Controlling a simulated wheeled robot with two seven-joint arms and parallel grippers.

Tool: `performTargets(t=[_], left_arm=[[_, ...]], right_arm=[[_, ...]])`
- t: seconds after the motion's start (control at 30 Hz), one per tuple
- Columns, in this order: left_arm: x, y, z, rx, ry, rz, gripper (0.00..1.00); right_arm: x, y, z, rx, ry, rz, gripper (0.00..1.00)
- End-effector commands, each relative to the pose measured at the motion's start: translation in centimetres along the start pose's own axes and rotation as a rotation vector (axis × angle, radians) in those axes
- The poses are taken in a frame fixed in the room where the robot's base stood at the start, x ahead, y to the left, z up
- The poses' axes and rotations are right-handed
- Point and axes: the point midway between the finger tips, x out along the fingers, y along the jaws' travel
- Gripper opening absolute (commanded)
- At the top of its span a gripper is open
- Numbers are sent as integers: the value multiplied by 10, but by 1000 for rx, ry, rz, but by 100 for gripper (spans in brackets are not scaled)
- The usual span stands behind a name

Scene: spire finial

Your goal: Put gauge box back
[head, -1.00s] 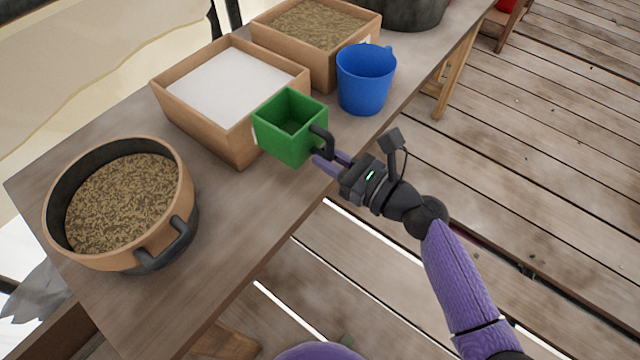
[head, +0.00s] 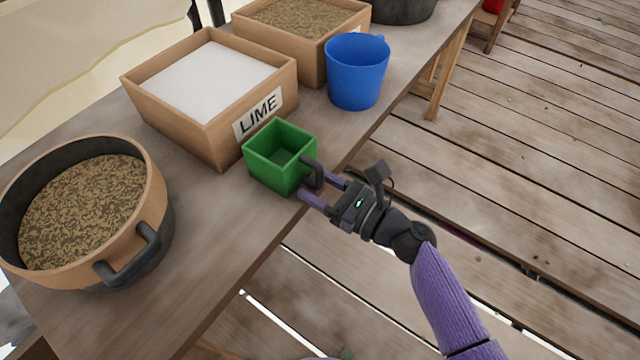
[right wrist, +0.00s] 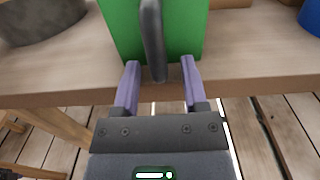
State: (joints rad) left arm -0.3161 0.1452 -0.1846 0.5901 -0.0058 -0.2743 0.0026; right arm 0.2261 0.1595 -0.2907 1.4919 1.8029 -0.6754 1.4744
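The gauge box is a green open-topped square box (head: 275,170) with a dark handle on its right side. It stands upright on the table in front of the lime box and looks empty. My right gripper (head: 324,190) is at the handle with its two purple fingers spread apart. In the right wrist view the handle (right wrist: 153,40) runs between the open fingers (right wrist: 157,85), with gaps on both sides, and the green box (right wrist: 185,30) is just beyond. My left gripper is not in view.
The box labelled LIME (head: 205,131), holding white powder, stands behind the green box. A blue bucket (head: 356,75) and a box of grainy material (head: 283,62) stand farther back. A large round pot (head: 150,205) is at left. The table (head: 225,245) edge is close by.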

Motion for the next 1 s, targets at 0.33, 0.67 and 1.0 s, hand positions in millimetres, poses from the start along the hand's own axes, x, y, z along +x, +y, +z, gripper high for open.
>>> performTargets(t=[0.33, 0.67, 1.0], left_arm=[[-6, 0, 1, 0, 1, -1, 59], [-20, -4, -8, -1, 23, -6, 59], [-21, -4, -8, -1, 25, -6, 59]], right_arm=[[-13, 0, 4, 1, 2, 0, 55], [-97, 0, 4, 0, 2, 0, 55], [-120, 0, 3, -1, -2, 1, 55]])
